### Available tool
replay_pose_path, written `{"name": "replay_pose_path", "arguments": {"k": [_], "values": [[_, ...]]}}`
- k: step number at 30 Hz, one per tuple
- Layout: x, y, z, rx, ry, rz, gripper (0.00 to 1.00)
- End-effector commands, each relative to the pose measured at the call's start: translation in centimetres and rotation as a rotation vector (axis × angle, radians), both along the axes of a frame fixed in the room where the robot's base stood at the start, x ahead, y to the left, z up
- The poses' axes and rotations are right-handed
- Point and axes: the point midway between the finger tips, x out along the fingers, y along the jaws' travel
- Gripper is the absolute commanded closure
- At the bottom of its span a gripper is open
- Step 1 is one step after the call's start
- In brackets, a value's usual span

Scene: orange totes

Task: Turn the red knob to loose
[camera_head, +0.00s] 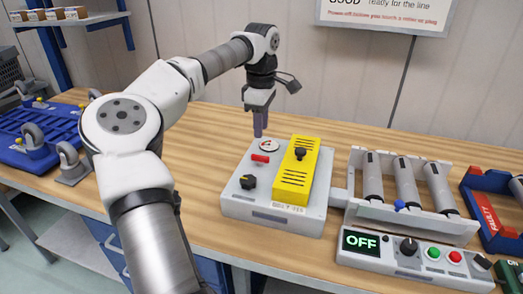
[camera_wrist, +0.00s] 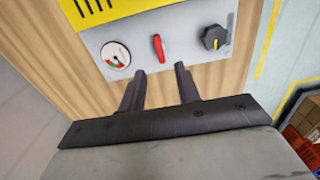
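The red knob (camera_head: 261,158) is a small bar-shaped handle on the top of a light grey box (camera_head: 240,199), near its left side. In the wrist view the red knob (camera_wrist: 158,47) stands lengthwise, just beyond the gap between my fingertips. My gripper (camera_head: 259,134) hangs pointing down over the bench, at the back left of the box in the head view. In the wrist view my gripper (camera_wrist: 160,69) has two dark fingers apart with nothing between them. The fingers look clear of the knob. No loose or tight marking is readable.
A round gauge (camera_head: 269,145) and a black knob (camera_head: 248,182) flank the red knob. A yellow slotted cover (camera_head: 294,178) with a black knob rises beside them. Right of the box are a roller rack (camera_head: 407,222) and a control panel showing OFF (camera_head: 362,242).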

Motion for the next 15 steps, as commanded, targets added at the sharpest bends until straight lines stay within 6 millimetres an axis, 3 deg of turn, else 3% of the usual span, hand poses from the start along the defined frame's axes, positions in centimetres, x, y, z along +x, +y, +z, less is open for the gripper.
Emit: {"name": "replay_pose_path", "arguments": {"k": [9,15], "values": [[-0.1,-0.1,-6.4,-0.002,0.003,-0.001,0.67],[0.0,-0.1,-8.6,-0.002,0.0,0.0,0.67]]}}
